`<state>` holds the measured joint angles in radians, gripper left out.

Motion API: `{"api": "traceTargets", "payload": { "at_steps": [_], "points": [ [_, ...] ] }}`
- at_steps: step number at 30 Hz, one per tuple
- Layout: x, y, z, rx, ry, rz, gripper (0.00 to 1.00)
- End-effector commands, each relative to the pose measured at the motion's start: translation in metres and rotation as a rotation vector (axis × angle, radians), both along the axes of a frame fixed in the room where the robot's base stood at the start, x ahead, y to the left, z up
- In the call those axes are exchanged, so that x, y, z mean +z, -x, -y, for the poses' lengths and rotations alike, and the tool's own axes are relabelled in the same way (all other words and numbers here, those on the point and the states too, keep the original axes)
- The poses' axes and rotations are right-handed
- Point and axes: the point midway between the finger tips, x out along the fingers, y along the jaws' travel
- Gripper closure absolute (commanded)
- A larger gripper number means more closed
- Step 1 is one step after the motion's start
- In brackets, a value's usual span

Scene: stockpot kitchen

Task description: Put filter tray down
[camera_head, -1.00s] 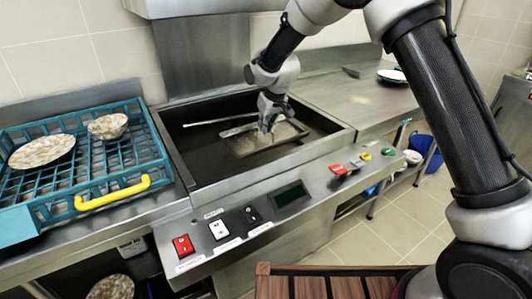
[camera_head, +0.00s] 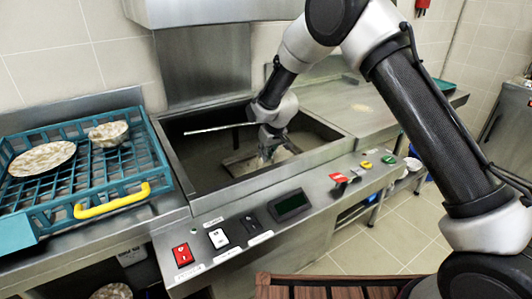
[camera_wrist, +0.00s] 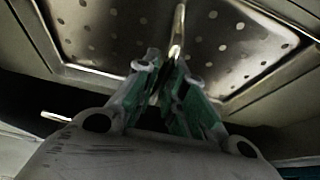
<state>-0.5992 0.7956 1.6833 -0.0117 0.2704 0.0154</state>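The filter tray is a perforated metal tray (camera_head: 238,165) low inside the dark sink basin (camera_head: 203,178) in the head view. Its holed surface (camera_wrist: 105,32) fills the upper part of the wrist view, with a thin central handle running down between my fingertips. My gripper (camera_head: 267,155) is over the tray in the basin. In the wrist view its green-padded fingers (camera_wrist: 168,78) are closed together on that handle. My wrist and fingers hide part of the tray. I cannot tell whether its underside touches the basin floor.
A thin metal rod (camera_head: 215,128) crosses the basin's back. A control panel (camera_head: 237,225) runs along the front. Steel counter (camera_head: 325,98) lies right.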

Motion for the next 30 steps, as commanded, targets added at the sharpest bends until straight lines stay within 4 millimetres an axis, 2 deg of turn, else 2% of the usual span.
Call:
{"api": "traceTargets", "payload": {
  "at_steps": [2,10,14,17,24,30],
  "points": [
    [0.000,0.000,0.000,0.000,-0.001,0.001,0.71],
    [0.001,0.000,0.000,0.000,-0.001,0.001,0.71],
    [0.008,0.001,0.001,0.000,-0.001,0.002,0.71],
    [0.024,0.006,0.004,0.000,-0.002,0.002,0.71],
    [0.075,0.023,0.016,0.000,-0.003,0.004,0.71],
    [0.104,0.034,0.023,0.000,-0.001,0.002,0.71]
  ]
}}
